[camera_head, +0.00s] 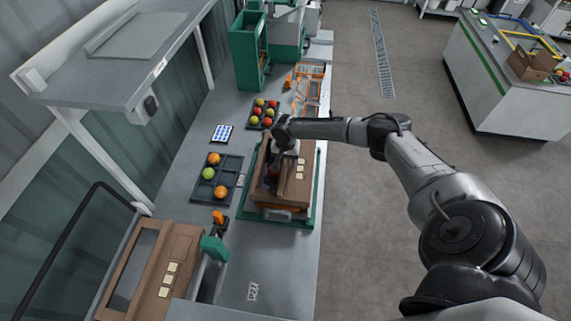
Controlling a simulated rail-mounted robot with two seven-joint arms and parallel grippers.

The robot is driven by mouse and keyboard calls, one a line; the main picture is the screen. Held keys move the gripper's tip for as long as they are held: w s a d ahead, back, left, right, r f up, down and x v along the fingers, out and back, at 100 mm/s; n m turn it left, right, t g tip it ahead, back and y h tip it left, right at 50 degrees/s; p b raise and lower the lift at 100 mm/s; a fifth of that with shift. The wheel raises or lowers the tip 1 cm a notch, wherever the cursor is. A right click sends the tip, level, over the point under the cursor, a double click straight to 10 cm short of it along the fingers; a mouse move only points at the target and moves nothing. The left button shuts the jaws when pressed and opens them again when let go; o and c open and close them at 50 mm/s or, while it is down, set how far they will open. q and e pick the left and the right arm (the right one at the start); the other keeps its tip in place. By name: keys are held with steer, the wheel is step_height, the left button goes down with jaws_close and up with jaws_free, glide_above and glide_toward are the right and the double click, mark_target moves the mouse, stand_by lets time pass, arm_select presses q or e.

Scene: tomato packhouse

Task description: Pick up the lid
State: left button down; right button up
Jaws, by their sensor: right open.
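A brown lid or box top (297,176) with small pale labels sits over a brown carton in a green frame (310,200) on the grey bench. My right gripper (272,170) is over its left part, pointing down. My right gripper is open; its fingers are small and partly hidden, so I cannot tell whether they touch the cardboard. My left gripper is not in view.
A dark tray (229,168) with orange and green tomatoes lies left of the carton. Another tray of red and yellow tomatoes (263,107) is behind it. A blue-and-white card (222,133) lies on the bench. A grey shelf (120,60) overhangs the left.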

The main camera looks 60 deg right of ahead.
mark_target(287, 160)
steer(key=shift+c, duration=0.2)
jaws_close()
stand_by(0.3)
steer(key=shift+r, duration=0.55)
steer(key=r, duration=0.3)
steer(key=shift+s+d+r, duration=0.1)
steer(key=shift+s+r, duration=0.05)
steer(key=shift+s, duration=0.15)
steer(key=s+d+r, duration=0.1)
steer(key=s+r, duration=0.6)
steer(key=s, duration=0.4)
step_height(287, 160, up, 6)
steer(key=p, duration=0.9)
stand_by(0.5)
